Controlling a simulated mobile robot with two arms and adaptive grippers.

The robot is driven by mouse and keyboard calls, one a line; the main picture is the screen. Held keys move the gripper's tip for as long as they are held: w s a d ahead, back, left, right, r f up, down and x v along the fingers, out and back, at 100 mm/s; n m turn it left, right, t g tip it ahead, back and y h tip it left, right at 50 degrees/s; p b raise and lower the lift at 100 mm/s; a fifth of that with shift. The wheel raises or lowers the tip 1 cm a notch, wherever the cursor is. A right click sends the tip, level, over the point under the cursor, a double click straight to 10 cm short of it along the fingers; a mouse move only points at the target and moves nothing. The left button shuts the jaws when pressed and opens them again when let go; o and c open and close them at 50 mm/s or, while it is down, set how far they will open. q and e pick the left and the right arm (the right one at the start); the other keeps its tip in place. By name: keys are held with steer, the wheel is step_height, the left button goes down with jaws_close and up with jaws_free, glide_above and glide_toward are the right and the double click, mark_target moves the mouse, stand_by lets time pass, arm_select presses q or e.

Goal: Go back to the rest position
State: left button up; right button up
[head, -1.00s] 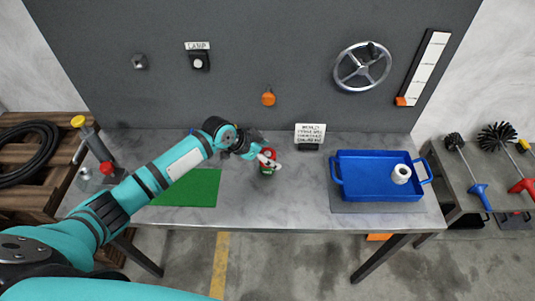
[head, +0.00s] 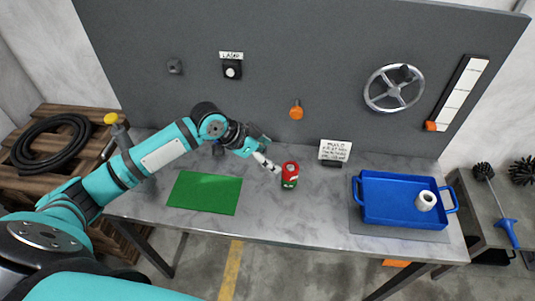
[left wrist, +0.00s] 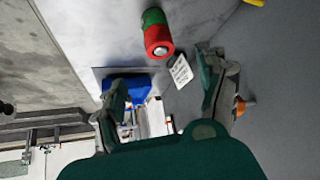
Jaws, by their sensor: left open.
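My left gripper (head: 262,155) is above the back middle of the grey table, its arm coming in from the left. It is open and apart from the can. A red and green can (head: 289,175) stands upright on the table just right of the fingers. In the left wrist view the open fingers (left wrist: 165,85) show, with the can (left wrist: 157,35) beyond them and nothing between the fingertips touching it. My right gripper is not in view.
A green mat (head: 205,193) lies left of the can. A blue tray (head: 400,217) with a white roll (head: 426,200) stands at the right. A small sign (head: 335,150) stands behind. The back panel carries a handwheel (head: 394,88) and an orange knob (head: 296,110).

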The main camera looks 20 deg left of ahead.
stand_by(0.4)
arm_select(q)
steer(key=s+d+f+n+y, duration=0.1)
steer(key=s+d+f+n, duration=0.2)
steer(key=s, duration=0.6)
steer(key=s+d+f+y, duration=0.1)
steer(key=s+d+f, duration=0.35)
steer(key=s, duration=0.45)
steer(key=s+a+n+g+y, duration=0.25)
steer(key=s+a+n, duration=0.2)
steer(key=s, duration=0.45)
step_height(320, 180, down, 32)
steer(key=s+a+b, duration=0.1)
steer(key=s+b, duration=0.2)
steer(key=s+a+f+m+g+b, duration=0.1)
steer(key=s+a+f+g+b, duration=0.1)
steer(key=s+f, duration=1.3)
steer(key=shift+s+a+f+y, duration=0.25)
steer(key=shift+a+f+y, duration=0.1)
steer(key=shift+a+f, duration=0.35)
